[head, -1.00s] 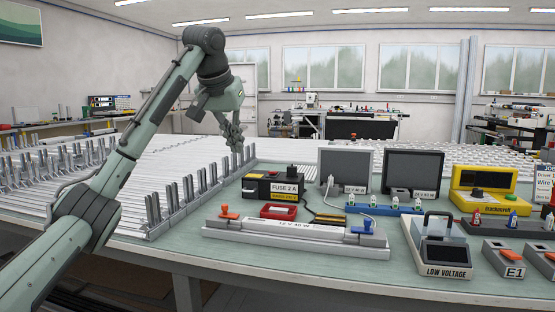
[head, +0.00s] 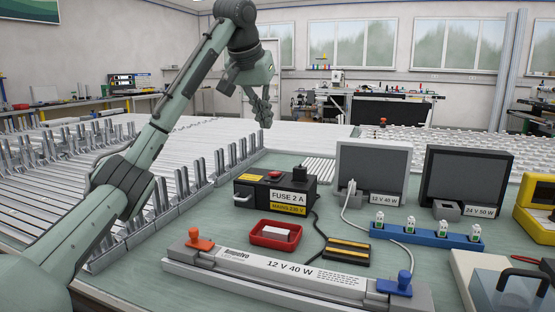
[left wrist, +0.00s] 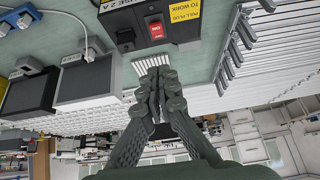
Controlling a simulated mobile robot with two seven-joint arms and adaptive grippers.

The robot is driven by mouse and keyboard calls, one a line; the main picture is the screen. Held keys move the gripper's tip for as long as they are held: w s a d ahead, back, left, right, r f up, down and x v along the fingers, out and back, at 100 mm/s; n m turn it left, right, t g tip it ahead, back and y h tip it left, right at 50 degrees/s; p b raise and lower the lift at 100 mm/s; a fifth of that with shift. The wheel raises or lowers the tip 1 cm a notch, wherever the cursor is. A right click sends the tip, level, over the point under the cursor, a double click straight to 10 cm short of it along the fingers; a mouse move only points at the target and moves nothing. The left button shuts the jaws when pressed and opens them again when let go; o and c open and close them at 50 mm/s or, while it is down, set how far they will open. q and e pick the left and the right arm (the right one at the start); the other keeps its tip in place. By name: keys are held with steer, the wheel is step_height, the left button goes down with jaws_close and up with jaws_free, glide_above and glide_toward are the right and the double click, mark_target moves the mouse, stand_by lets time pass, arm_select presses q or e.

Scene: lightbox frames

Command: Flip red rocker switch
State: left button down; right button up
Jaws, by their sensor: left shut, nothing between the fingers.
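The red rocker switch (left wrist: 156,31) sits on the black fuse box (left wrist: 126,38), beside a yellow label, in the left wrist view. In the head view the black fuse box (head: 300,190) reads "FUSE 2 A", with a small red part (head: 275,173) on its top. My left gripper (head: 265,121) hangs above and behind the box, apart from it. In the left wrist view its fingers (left wrist: 155,76) are shut and empty, pointing towards the box, with a gap to the switch. My right gripper is not in view.
A red tray (head: 254,236) and a long "12 V 40 W" unit (head: 285,271) lie in front of the box. Two dark-screened units (head: 470,180) stand to the right. Upright metal clamps (head: 185,190) line the left. Free air surrounds the gripper.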

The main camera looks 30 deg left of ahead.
arm_select(q)
glide_above(274, 173)
steer(key=s, duration=0.1)
step_height(274, 173, down, 8)
steer(key=shift+r, duration=0.1)
step_height(274, 173, down, 3)
steer(key=shift+d+r, duration=0.1)
steer(key=shift+s+f, duration=0.2)
steer(key=shift+f, duration=0.6)
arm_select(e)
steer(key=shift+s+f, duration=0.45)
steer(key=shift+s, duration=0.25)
arm_select(q)
steer(key=shift+f, duration=0.1)
